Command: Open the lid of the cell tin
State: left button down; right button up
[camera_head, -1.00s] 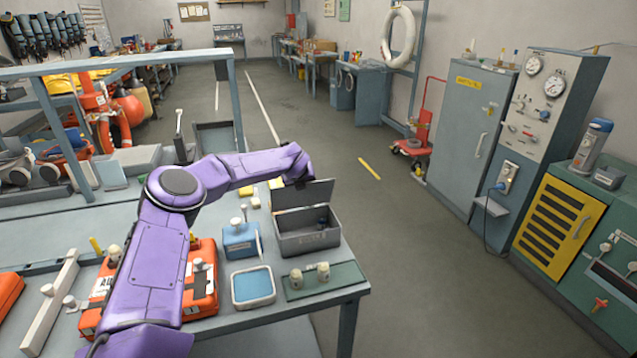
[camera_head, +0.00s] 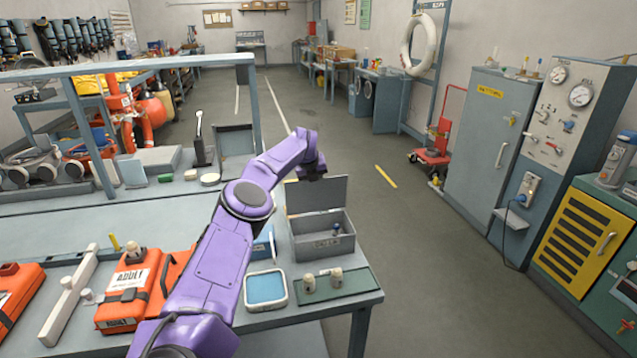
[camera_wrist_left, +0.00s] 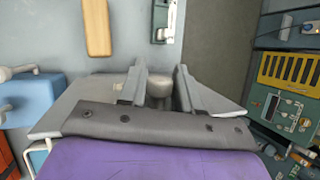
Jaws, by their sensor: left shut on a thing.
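The cell tin (camera_head: 322,246) is a grey box near the right end of the workbench. Its lid (camera_head: 317,196) stands raised, roughly upright, at the back edge, and the inside shows. My left gripper (camera_head: 312,174) is at the top edge of the lid, mostly hidden by its own wrist. In the left wrist view the two fingers (camera_wrist_left: 158,78) are shut on a light grey part between them, with grey lid surface (camera_wrist_left: 84,96) beside them. My right gripper is out of view.
A small blue-topped item (camera_head: 335,229) is inside the tin. In front are a blue-lined tray (camera_head: 266,288) and a green board (camera_head: 350,283) with two small cream pots. An orange ADULT case (camera_head: 128,315) lies left of my arm.

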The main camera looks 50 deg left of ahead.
pick_arm(q)
jog(key=shift+s+f, duration=0.1)
jog(key=shift+f, duration=0.05)
jog(key=c, duration=0.9)
grip_release()
jog(key=shift+s+r+b, duration=0.1)
jog(key=shift+r+b, duration=0.25)
jog(key=shift+b, duration=0.1)
jog(key=b+v, duration=0.3)
jog(key=v, duration=0.6)
jog(key=shift+s+r+b, duration=0.2)
jog(key=shift+r+b, duration=0.1)
jog(key=shift+b, duration=0.05)
jog(key=shift+d, duration=0.1)
